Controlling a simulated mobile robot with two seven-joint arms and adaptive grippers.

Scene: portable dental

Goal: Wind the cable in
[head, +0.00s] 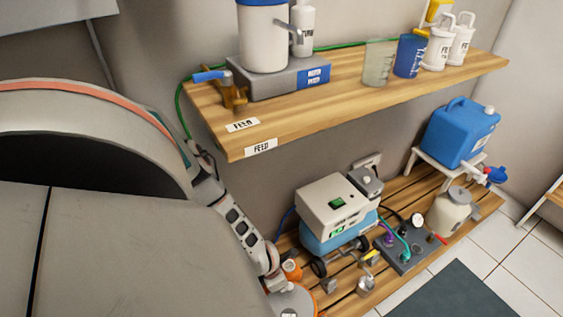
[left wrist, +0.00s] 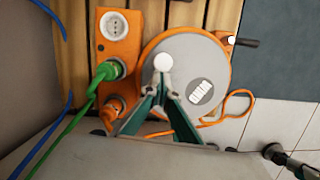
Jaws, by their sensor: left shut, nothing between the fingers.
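The cable reel shows in the left wrist view as an orange drum with a grey disc (left wrist: 190,50), a white knob and a pale label. A dark crank handle (left wrist: 243,41) sticks out at its right edge. The orange cable (left wrist: 240,108) leaves the reel at the right and runs loosely below it on the floor. My left gripper (left wrist: 163,80) is shut and empty, its fingertips in front of the disc by the white knob; contact cannot be told. In the head view the reel (head: 292,302) is partly cut off at the bottom, beside my left gripper (head: 273,280).
An orange socket box (left wrist: 118,50) with a green plug (left wrist: 105,72) adjoins the reel's left side. A slatted low shelf (head: 400,205) holds a white-and-blue machine (head: 335,212) and a blue canister (head: 460,132). A wooden shelf (head: 340,92) hangs above. A dark mat (head: 460,295) lies on the right.

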